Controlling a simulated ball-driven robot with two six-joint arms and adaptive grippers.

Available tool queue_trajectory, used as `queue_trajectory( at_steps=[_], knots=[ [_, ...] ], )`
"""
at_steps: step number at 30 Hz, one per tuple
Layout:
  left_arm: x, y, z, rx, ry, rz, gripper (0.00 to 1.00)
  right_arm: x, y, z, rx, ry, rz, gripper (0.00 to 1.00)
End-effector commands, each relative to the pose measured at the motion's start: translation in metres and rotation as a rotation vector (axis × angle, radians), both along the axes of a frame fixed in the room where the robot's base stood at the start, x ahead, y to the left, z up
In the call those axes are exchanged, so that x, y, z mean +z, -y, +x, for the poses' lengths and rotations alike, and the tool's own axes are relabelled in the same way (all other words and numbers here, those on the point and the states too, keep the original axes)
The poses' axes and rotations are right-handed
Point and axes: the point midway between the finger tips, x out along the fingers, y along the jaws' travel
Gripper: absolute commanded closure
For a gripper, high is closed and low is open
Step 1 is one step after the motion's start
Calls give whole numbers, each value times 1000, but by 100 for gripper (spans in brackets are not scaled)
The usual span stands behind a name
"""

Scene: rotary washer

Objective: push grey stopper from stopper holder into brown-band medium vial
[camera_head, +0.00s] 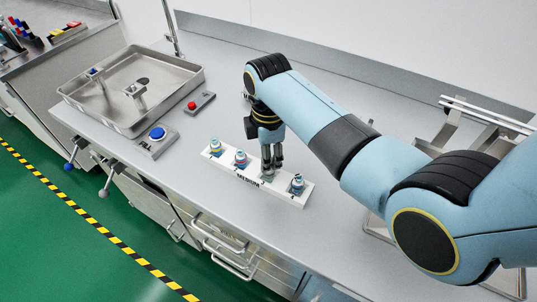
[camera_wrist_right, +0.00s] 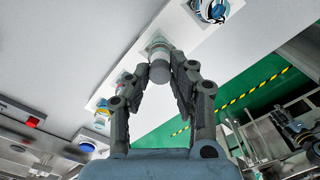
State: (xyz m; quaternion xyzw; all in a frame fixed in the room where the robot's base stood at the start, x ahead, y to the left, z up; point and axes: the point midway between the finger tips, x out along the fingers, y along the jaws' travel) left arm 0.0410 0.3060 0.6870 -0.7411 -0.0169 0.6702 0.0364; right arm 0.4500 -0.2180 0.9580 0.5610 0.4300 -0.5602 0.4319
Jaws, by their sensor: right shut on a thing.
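A white vial holder (camera_head: 215,158) lettered MEDIUM stands near the front edge of the counter, with several vials in a row. My right gripper (camera_head: 268,168) points down over the third place from the left. In the right wrist view its fingertips (camera_wrist_right: 172,78) are shut around a grey stopper (camera_wrist_right: 160,70). The stopper lines up with a white-topped vial (camera_wrist_right: 158,47) and seems to touch it; I cannot tell how deep it sits. The gripper hides most of that vial, and I cannot make out its band colour. A separate stopper holder is not identifiable.
Other vials stand on both sides of the gripper: a left one (camera_head: 215,147), a red-banded one (camera_head: 240,158) and a right one (camera_head: 297,184). A blue button (camera_head: 157,134), a red button (camera_head: 193,105) and a steel sink tray (camera_head: 75,97) lie to the left. A metal rack (camera_head: 480,125) stands right.

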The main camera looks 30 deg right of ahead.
Motion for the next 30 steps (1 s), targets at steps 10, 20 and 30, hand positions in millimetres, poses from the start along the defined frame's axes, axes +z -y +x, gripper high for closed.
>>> queue_trajectory(
  at_steps=[10, 20, 30],
  knots=[
    [0, 0, 0, 0, 0, 0, 67, 1, 0, 0, 0, 1, 0, 60],
    [0, -1, -1, 0, -1, 1, 67, 1, 0, 1, 0, 1, 0, 51],
    [0, 0, -1, 0, -1, 0, 67, 54, 0, 1, 0, 6, -1, 51]
  ],
)
